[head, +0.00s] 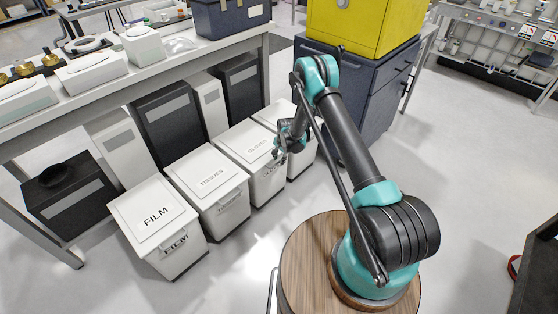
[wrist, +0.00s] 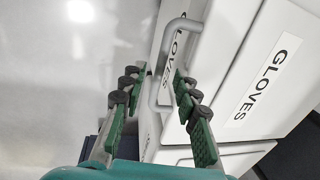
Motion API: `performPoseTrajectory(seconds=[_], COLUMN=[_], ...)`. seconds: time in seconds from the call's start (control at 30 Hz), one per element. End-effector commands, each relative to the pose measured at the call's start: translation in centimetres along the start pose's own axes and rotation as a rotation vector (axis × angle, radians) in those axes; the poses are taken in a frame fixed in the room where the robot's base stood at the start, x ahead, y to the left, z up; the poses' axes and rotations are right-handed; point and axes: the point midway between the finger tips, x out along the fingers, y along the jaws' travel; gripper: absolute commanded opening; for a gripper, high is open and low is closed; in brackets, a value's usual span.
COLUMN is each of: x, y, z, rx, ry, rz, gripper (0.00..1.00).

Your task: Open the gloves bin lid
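The gloves bin (head: 266,184) is a white box with a flat white lid (head: 240,135) marked GLOVES, standing on the floor between the tissues bin and another white bin. Its lid lies closed. In the wrist view the lid (wrist: 228,75) tilts across the right side, with a second GLOVES label on the bin's front. A grey bar handle (wrist: 168,52) stands out from the bin. My gripper (wrist: 157,82) is open, its green-padded fingers spread on either side of the handle. I cannot tell whether either finger touches it. In the head view my gripper (head: 279,155) hangs at the lid's front right edge.
The film bin (head: 185,252) and tissues bin (head: 226,213) stand to the left, a partly hidden white bin (head: 301,163) to the right. A workbench (head: 120,90) runs behind, with a dark cabinet (head: 370,105) beside it. Floor in front is clear.

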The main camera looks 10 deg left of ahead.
Motion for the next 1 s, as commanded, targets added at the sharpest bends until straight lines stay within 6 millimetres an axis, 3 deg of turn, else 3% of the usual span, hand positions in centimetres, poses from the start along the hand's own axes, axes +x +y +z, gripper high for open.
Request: performPoseTrajectory(seconds=[0.37,0.6,1.0], x=[0.39,0.38,0.34], y=[0.01,0.01,0.01], z=[0.01,0.01,0.00], rx=[0.000,0.000,0.000], ry=[0.000,0.000,0.000], rz=[0.000,0.000,0.001], gripper=[0.30,0.00,0.00])
